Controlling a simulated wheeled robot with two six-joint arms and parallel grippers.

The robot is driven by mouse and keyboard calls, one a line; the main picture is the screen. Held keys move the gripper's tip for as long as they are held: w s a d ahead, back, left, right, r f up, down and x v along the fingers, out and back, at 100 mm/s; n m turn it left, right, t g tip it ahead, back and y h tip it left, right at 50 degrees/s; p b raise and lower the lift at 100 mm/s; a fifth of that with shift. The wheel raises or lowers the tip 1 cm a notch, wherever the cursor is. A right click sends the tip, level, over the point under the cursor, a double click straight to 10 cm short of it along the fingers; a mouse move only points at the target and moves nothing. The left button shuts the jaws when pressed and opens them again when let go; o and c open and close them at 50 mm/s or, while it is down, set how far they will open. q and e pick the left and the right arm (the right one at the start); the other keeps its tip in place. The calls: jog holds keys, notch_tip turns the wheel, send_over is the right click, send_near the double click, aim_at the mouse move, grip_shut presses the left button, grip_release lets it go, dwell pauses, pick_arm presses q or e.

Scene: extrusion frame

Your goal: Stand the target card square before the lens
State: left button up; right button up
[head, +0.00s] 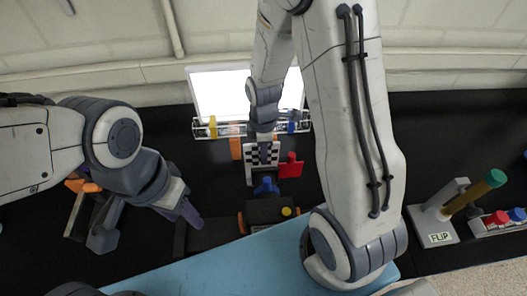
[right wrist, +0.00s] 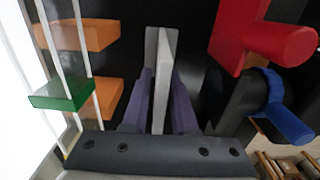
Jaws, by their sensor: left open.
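The target card (head: 249,153), with a black-and-white checker face, stands in the middle of the head view. In the right wrist view the card (right wrist: 160,70) shows nearly edge-on as a pale upright plate between my two purple fingers. My right gripper (head: 264,151) is shut on the card from above and hides part of its face. My left gripper (head: 190,210) is open and empty, left of the dark box. A dark ring-shaped part with a blue handle (right wrist: 287,122) is beside the card; I cannot tell whether it is the lens.
A red plate with a knob (head: 290,169) is close right of the card. A bright panel (head: 219,94) and clear rail stand behind. A dark box with a yellow button (head: 286,211) is in front. The FLIP lever (head: 439,238) and red and blue buttons (head: 497,218) are far right.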

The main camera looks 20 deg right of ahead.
jog(key=shift+o, duration=0.3)
jog(key=shift+r, duration=0.1)
notch_tip(320, 180, up, 11)
jog(key=shift+f+b, duration=0.1)
jog(key=shift+b, duration=0.45)
jog(key=shift+r, duration=0.4)
jog(key=shift+s+a+r, duration=0.1)
jog(key=shift+a+r, duration=0.05)
jog(key=shift+r, duration=0.1)
jog(key=s+a+r+m, duration=0.1)
jog(key=s+a+m, duration=0.2)
jog(key=s+a, duration=0.3)
jog(key=s+a+r+m+y, duration=0.1)
jog(key=s+a+m, duration=0.3)
jog(key=s, duration=0.8)
jog(key=shift+a+r+m, duration=0.25)
jog(key=shift+a+m, duration=0.05)
jog(key=shift+a, duration=0.8)
